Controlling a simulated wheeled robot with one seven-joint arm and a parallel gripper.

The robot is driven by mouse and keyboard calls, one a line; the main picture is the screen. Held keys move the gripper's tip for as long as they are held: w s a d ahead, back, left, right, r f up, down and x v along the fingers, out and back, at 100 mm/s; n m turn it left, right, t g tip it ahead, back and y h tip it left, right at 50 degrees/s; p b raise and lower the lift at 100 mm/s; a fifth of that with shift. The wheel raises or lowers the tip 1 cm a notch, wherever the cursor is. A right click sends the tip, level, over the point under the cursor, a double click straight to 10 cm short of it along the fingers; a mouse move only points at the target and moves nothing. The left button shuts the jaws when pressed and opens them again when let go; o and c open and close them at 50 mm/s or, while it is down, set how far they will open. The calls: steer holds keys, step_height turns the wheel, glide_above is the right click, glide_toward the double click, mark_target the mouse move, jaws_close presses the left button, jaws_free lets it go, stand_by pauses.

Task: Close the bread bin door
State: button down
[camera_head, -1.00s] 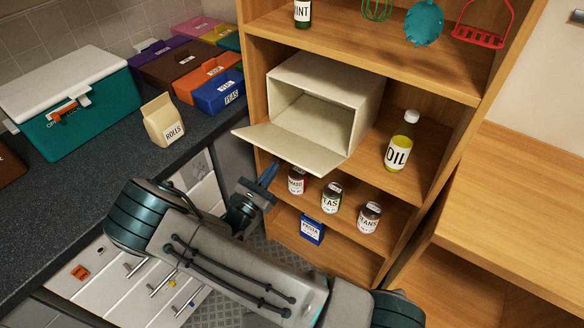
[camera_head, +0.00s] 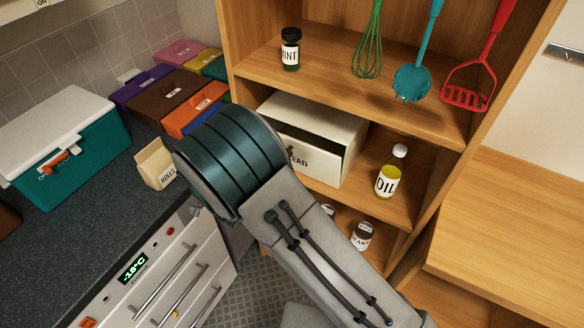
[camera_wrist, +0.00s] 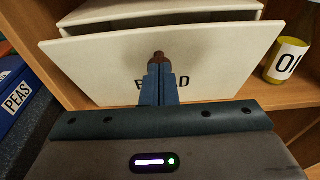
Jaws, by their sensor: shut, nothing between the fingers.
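The cream bread bin (camera_head: 345,130) stands on the middle shelf of the wooden unit. Its door (camera_head: 308,159), lettered BREAD, is swung up most of the way, with a dark gap along its top edge. In the wrist view the door (camera_wrist: 215,65) faces me, tilted, with the bin body (camera_wrist: 150,10) behind it. My gripper (camera_wrist: 160,62) is shut and empty, its tips at the door's outer face near a small brown knob, seemingly touching. In the head view my arm hides the gripper and the door's left part.
An oil bottle (camera_head: 388,180) stands on the shelf right of the bin. Jars (camera_head: 362,236) sit on the shelf below. A mint jar (camera_head: 290,50) and hanging utensils (camera_head: 412,80) are above. A rolls carton (camera_head: 156,164) and teal cool box (camera_head: 70,145) stand on the left counter.

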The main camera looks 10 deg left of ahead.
mark_target(292, 142)
steer(key=shift+w+d+r+b, duration=0.2)
steer(key=shift+w+r, duration=0.1)
steer(key=shift+w, duration=0.3)
steer(key=shift+w+d+r+b, duration=0.15)
steer(key=shift+w+d+r, duration=0.15)
steer(key=shift+w, duration=0.35)
steer(key=shift+w+d+r+b, duration=0.15)
steer(key=shift+w+r, duration=0.15)
steer(key=shift+w, duration=0.3)
steer(key=shift+r, duration=0.1)
steer(key=shift+w+d+r, duration=0.1)
steer(key=shift+w+r, duration=0.05)
